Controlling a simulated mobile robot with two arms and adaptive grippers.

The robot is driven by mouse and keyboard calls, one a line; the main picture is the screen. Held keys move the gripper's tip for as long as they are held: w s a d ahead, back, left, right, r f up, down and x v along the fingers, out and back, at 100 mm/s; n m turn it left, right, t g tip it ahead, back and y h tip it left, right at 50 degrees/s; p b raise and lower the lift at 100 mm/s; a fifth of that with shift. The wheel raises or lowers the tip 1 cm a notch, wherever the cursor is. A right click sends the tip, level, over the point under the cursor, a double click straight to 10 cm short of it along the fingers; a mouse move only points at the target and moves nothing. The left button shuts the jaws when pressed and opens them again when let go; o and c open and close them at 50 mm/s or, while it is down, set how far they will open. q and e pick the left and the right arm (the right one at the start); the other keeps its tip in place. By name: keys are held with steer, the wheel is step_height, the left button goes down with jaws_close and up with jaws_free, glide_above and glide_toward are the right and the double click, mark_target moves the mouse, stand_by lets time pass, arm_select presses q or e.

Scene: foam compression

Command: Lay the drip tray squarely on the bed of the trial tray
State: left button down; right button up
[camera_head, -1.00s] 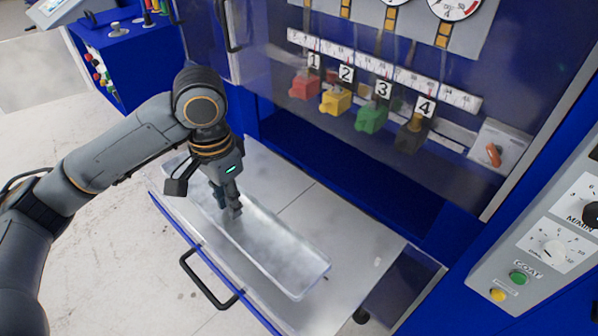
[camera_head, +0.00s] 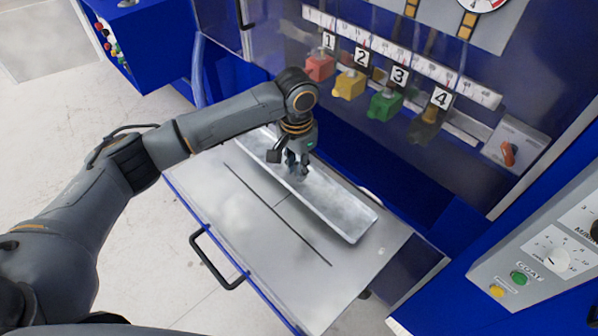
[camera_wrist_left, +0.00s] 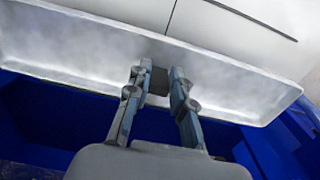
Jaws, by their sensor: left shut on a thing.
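The drip tray (camera_head: 335,207) is a long, shallow, pale metal tray with a low rim. In the head view it lies over the back part of the trial tray (camera_head: 262,236), a flat grey bed with a dark slot line and a black front handle. I cannot tell whether it touches the bed. My left gripper (camera_head: 299,172) is shut on the drip tray near its middle. In the left wrist view the two fingers (camera_wrist_left: 161,85) are at the rim of the drip tray (camera_wrist_left: 90,45), with a dark block between them. My right gripper is not in view.
The blue machine stands behind the tray, with coloured blocks numbered 1 to 4, such as the green block (camera_head: 384,104), behind a clear panel. A control panel (camera_head: 540,250) is at the right. A blue cabinet (camera_head: 140,45) stands at the back left. The front of the bed is bare.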

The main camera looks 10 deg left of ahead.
arm_select(q)
steer(key=shift+w+d+f, duration=0.15)
steer(key=shift+d+f, duration=0.05)
steer(key=shift+w+f+p, duration=0.1)
steer(key=shift+f+p, duration=0.25)
step_height(320, 180, down, 2)
steer(key=shift+f+p, duration=0.15)
steer(key=shift+p, duration=0.35)
steer(key=shift+f, duration=0.2)
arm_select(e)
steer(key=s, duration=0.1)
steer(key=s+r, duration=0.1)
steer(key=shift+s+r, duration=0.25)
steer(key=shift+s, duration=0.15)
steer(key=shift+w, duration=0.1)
arm_select(q)
steer(key=c, duration=1.2)
jaws_free()
steer(key=shift+f, duration=0.15)
steer(key=shift+o, duration=0.2)
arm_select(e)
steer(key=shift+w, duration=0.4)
